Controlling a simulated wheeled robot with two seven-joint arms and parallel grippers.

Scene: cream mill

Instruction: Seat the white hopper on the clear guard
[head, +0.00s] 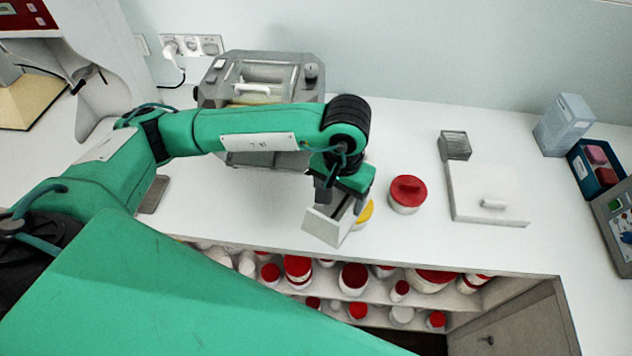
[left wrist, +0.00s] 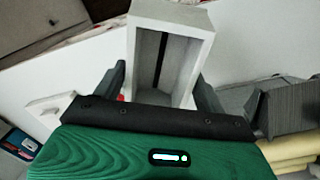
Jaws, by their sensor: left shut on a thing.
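The white hopper (head: 322,229) is an open box with a narrow slot in its inside floor, seen in the left wrist view (left wrist: 146,60). My left gripper (head: 338,196) is shut on it, with a dark finger on each side in the left wrist view (left wrist: 163,88). It holds the hopper tilted over the front edge of the counter. The grey mill (head: 212,90) stands at the back left, partly hidden behind my left arm. The clear guard (head: 268,74) shows on its top over pale rollers, apart from the hopper. My right gripper is not in view.
A red-lidded jar (head: 407,194) stands right of the hopper, and a yellow-lidded jar (head: 365,213) is partly hidden beside it. A white slab (head: 487,185) and a grey block (head: 455,145) lie further right. Jars fill the shelf below the counter (head: 420,250).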

